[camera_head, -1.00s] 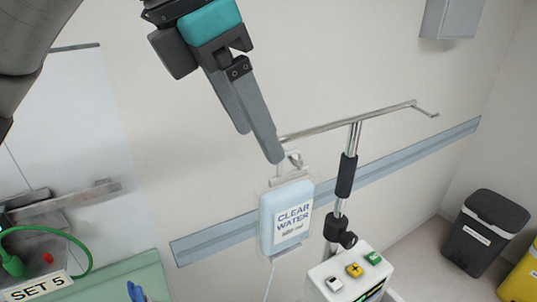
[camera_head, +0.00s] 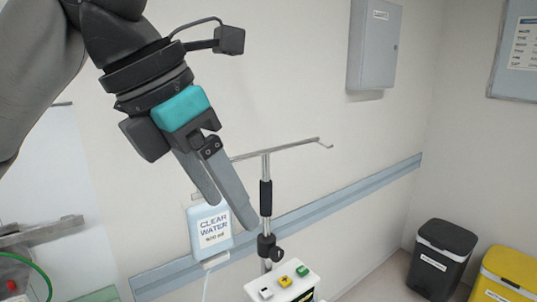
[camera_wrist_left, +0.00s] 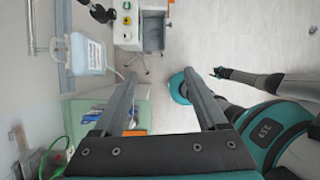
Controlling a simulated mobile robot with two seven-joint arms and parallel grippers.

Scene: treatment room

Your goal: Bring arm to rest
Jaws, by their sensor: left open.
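My left arm (camera_head: 135,50) reaches in from the upper left of the head view, with its left gripper (camera_head: 232,212) pointing down and right. The gripper is open, with nothing between its fingers; it also shows in the left wrist view (camera_wrist_left: 160,75).
A white box with coloured buttons (camera_head: 283,283) is on the stand. A blue-grey rail (camera_head: 345,196) runs along the wall. A grey cabinet (camera_head: 374,45) hangs above. Black (camera_head: 441,258) and yellow (camera_head: 507,277) bins stand at right. The wrist view shows open floor (camera_wrist_left: 225,35).

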